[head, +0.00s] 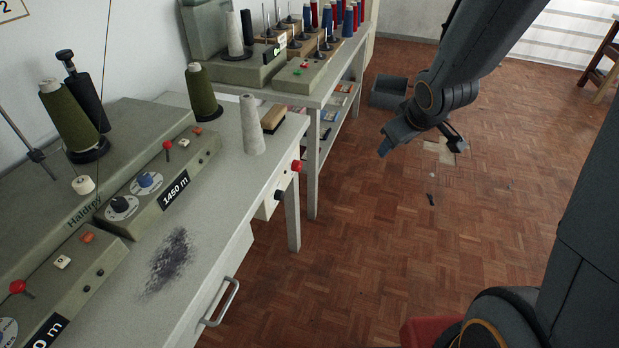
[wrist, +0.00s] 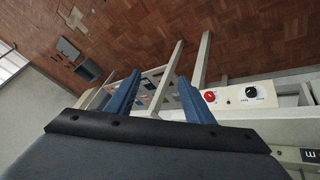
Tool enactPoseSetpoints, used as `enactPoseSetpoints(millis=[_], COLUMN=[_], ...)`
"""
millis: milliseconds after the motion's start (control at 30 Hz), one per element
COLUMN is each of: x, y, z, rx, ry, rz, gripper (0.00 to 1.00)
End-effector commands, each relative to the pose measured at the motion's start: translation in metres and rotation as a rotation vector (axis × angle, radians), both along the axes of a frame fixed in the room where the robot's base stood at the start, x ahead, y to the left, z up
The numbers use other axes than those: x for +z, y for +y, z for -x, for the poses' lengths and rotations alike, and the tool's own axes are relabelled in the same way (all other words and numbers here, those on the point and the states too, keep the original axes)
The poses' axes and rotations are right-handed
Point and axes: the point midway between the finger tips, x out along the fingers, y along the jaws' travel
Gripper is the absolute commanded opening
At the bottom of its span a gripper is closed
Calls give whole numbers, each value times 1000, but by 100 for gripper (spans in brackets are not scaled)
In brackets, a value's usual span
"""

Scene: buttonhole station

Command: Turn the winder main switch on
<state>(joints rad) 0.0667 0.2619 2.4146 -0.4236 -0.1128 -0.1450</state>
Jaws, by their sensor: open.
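The winder stands on the bench at the left in the head view, with a grey-green body (head: 150,125) and a "1450 m" label. On the bench's end panel, a red knob (head: 297,165) sits above a black knob (head: 280,195). In the wrist view the red knob (wrist: 210,97) and the black knob (wrist: 251,92) sit side by side on a white panel; their labels are too small to read. I cannot tell which one is the main switch. My gripper (head: 422,147) is open and empty, above the floor right of the bench and apart from both knobs. Its blue fingers show in the wrist view (wrist: 160,82).
A second bench (head: 310,90) with winders and thread cones stands behind. A drawer handle (head: 224,302) sticks out in front. A grey bin (head: 388,91) stands on mostly clear floor.

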Motion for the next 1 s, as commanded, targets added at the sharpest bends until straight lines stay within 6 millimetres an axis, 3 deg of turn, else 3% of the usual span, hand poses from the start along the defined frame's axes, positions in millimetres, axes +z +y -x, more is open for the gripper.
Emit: enactPoseSetpoints(millis=[33,200,400,533,700,1000], x=[-26,-68,-117,-149,-181,-200], y=[2,29,75,106,132,143], z=[-27,-98,-143,-149,-135,-107], rx=[72,357,686,886,1094,1248], ry=[-55,-268,-512,-669,-853,-1024], rz=[10,26,-24,-98,-230,-391], gripper=[48,48,48,48,48,48])
